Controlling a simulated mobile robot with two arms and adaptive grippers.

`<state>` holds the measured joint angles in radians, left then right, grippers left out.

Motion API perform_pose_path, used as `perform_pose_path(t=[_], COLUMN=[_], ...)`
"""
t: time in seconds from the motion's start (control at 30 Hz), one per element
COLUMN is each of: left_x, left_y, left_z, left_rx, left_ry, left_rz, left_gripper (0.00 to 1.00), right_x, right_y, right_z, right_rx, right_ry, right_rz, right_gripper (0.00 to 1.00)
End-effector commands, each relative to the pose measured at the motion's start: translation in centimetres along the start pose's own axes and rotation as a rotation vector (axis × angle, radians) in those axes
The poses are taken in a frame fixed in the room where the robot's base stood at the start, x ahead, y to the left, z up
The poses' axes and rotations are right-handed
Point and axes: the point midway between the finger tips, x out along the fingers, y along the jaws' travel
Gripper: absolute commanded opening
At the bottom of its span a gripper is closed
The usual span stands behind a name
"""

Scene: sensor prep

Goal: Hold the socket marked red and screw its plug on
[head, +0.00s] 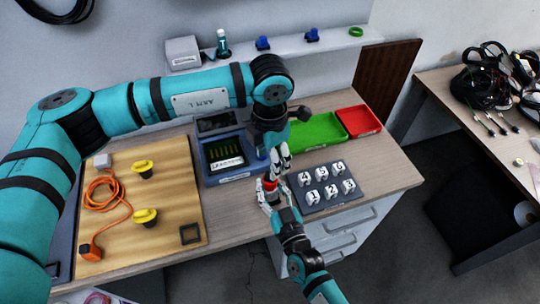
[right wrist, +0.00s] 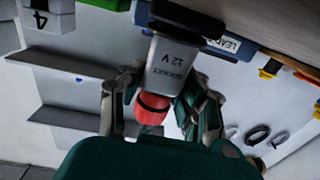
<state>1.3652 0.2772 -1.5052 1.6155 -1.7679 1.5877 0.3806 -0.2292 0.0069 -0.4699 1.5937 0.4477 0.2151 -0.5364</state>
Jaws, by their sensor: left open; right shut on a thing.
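The socket (right wrist: 172,68) is a grey block lettered "SOCKET 12 V" with a red, dark-ringed end (right wrist: 150,107). My right gripper (right wrist: 158,105) is shut on it, with a finger on each side. In the head view the socket's red part (head: 269,185) shows at the right gripper (head: 273,195), over the table's front part. My left gripper (head: 282,165) is open, close above and slightly right of the red part. Whether it touches is too small to tell. I cannot make out the plug for certain.
A dark tray of numbered white pieces (head: 311,199) stands just right of the grippers. A blue device (head: 206,178) stands left of them. Green (head: 318,131) and red (head: 360,121) trays lie behind. A wooden board (head: 181,198) with an orange cable (head: 91,206) is at left.

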Motion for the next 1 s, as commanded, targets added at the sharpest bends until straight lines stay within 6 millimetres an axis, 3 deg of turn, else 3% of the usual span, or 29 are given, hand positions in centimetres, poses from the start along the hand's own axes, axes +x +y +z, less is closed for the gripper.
perform_pose_path(t=[0.13,0.57,1.0], left_x=[-0.2,0.2,6.4], left_y=[0.0,0.0,-0.1], left_z=[0.0,0.0,0.0], left_rx=[-0.079,-0.087,-0.086], left_ry=[0.000,0.001,0.002], left_rz=[0.000,-0.001,-0.001], left_gripper=[0.54,0.54,0.54], right_x=[-0.1,-0.1,-0.1], right_y=[0.0,0.0,0.0], right_z=[0.3,0.3,0.3], right_rx=[0.000,0.000,-0.001], right_ry=[-0.007,-0.007,-0.007], right_rz=[-0.002,-0.002,-0.002], right_gripper=[0.00,0.00,0.00])
